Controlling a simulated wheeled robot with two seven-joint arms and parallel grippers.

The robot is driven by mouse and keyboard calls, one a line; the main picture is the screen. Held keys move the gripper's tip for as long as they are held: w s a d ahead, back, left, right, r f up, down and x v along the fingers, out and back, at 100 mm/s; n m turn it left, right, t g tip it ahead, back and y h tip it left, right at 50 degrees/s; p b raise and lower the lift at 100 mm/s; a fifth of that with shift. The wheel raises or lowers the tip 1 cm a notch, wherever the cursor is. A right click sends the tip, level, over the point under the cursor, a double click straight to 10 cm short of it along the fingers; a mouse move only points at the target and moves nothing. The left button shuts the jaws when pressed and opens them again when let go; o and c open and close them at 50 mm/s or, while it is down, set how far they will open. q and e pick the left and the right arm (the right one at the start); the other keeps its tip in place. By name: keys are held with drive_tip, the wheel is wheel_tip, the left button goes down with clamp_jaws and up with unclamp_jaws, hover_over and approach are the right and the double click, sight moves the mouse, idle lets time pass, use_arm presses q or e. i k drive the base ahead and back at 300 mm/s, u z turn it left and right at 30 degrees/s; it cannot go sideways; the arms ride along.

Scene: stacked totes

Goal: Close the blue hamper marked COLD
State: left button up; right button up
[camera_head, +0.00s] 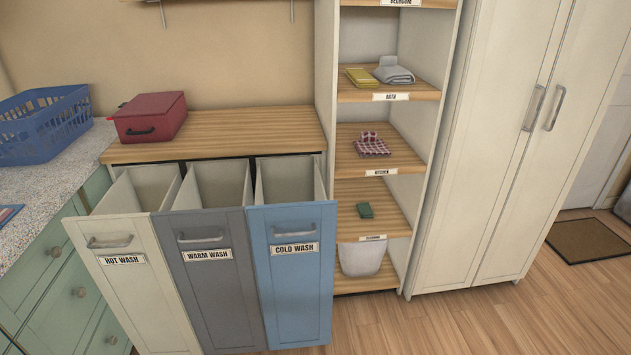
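The blue hamper (292,283) has a label reading COLD WASH and a metal bar handle near its top edge. It stands tilted out from the cabinet, and its bin shows open and pale inside, with no contents visible. It is the rightmost of three hampers. Neither of my grippers is in view.
The grey WARM WASH hamper (212,298) and the cream HOT WASH hamper (136,297) beside it are also tilted open. A wooden counter (240,130) with a red box (150,117) is above. Open shelves (372,210) stand right. Wood floor (470,325) in front is clear.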

sight(293, 222)
drive_tip(key=z, duration=0.15)
drive_tip(key=i, duration=1.2)
drive_tip(key=u, duration=0.65)
drive_tip(key=i, duration=0.45)
drive_tip(key=u, duration=0.35)
drive_tip(key=k, duration=0.5)
drive_tip(key=u, duration=1.8)
drive_tip(key=k, duration=1)
drive_tip(key=z, duration=1.7)
drive_tip(key=i, duration=0.5)
drive_tip(key=u, duration=0.05)
